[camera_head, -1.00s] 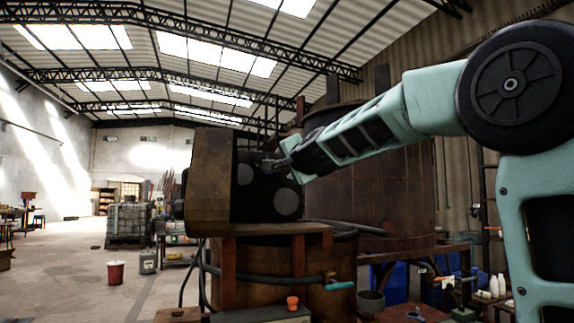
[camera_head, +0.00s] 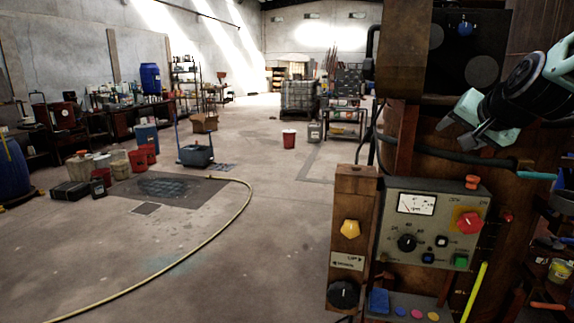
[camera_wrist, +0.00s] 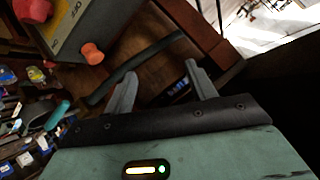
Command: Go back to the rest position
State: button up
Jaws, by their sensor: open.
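The control panel (camera_head: 385,226) has a dial gauge, a red knob, a black knob and small buttons. An orange knob (camera_head: 472,182) sits on its top; it also shows in the wrist view (camera_wrist: 92,53). Most of my arm is out of view.
A yellow knob (camera_head: 349,229) and a black knob are on the post left of the panel. A teal-handled pipe (camera_head: 536,176) runs below my gripper. The floor (camera_head: 240,270) at left is open, crossed by a yellow hose (camera_head: 205,243). A red bucket (camera_head: 289,138) stands farther back.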

jog(key=s+a+f+n+g, duration=0.2)
jog(key=s+f+n+g, duration=0.25)
jog(key=s+f, duration=0.65)
jog(key=s+a+f+n+g, duration=0.2)
jog(key=s+f+n+g, duration=0.25)
jog(key=s+f, duration=0.75)
jog(key=s+a+n+g, duration=0.1)
jog(key=s+a+n, duration=0.2)
jog(key=s+a, duration=0.3)
jog(key=s+a+r+n+g+y+b, duration=0.1)
jog(key=s+a+n, duration=0.2)
jog(key=a, duration=0.9)
jog(key=s, duration=0.3)
jog(key=shift+s+a+n+g, duration=0.2)
jog(key=shift+s+n+g, duration=0.1)
jog(key=shift+n, duration=0.1)
jog(key=shift+r, duration=0.1)
jog(key=c, duration=0.4)
jog(key=shift+a, duration=0.1)
jog(key=shift+c, duration=0.2)
